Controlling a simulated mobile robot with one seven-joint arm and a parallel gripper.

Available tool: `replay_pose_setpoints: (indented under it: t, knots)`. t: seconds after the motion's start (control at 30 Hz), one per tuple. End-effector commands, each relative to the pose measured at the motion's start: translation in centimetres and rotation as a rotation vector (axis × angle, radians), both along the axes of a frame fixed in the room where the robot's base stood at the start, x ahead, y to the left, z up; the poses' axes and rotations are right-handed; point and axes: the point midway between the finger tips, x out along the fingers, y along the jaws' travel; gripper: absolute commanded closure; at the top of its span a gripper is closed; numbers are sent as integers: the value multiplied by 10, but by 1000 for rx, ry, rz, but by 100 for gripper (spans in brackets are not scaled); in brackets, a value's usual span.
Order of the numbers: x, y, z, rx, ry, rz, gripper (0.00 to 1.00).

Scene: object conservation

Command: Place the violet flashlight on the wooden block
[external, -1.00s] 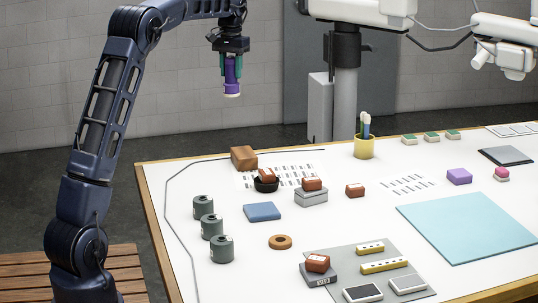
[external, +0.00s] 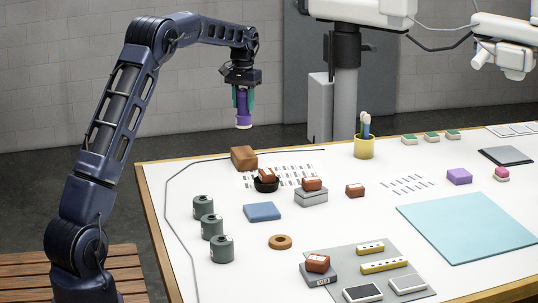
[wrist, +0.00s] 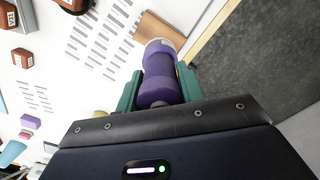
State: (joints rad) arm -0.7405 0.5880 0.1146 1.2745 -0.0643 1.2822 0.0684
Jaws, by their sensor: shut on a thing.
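The violet flashlight (external: 243,106) hangs upright, its pale end down, in my gripper (external: 243,98). The green fingers are shut on it, one on each side, as the wrist view shows around the flashlight (wrist: 161,75). The flashlight is in the air, apart from the table. The wooden block (external: 244,158) is a brown box at the far left corner of the table, below the flashlight in the external view. In the wrist view the wooden block (wrist: 152,27) is partly hidden behind the flashlight. Its top looks bare in the external view.
A black bowl (external: 266,185) holding a red-brown block stands just in front of the wooden block. A grey block (external: 311,198) with another red-brown block on it is to the right. Grey canisters (external: 204,207) line the left side. The table edge runs close behind the wooden block.

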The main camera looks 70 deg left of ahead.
Motion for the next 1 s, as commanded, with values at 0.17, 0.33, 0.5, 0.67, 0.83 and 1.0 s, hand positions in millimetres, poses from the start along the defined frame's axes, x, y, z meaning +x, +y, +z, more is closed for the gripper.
replay_pose_setpoints:
  t: [0.17, 0.33, 0.5, 0.67, 0.83, 1.0]
  knots:
    - [0, -1, -31, -1, 1, 0, 90]
    - [0, 0, -42, 0, 0, 0, 90]
    - [0, 0, -55, -1, 1, 0, 90]
    - [0, 0, -77, -1, 1, 0, 90]
    - [0, 0, -85, 0, 0, 0, 90]
    - [0, 0, -85, 0, 0, 0, 90]
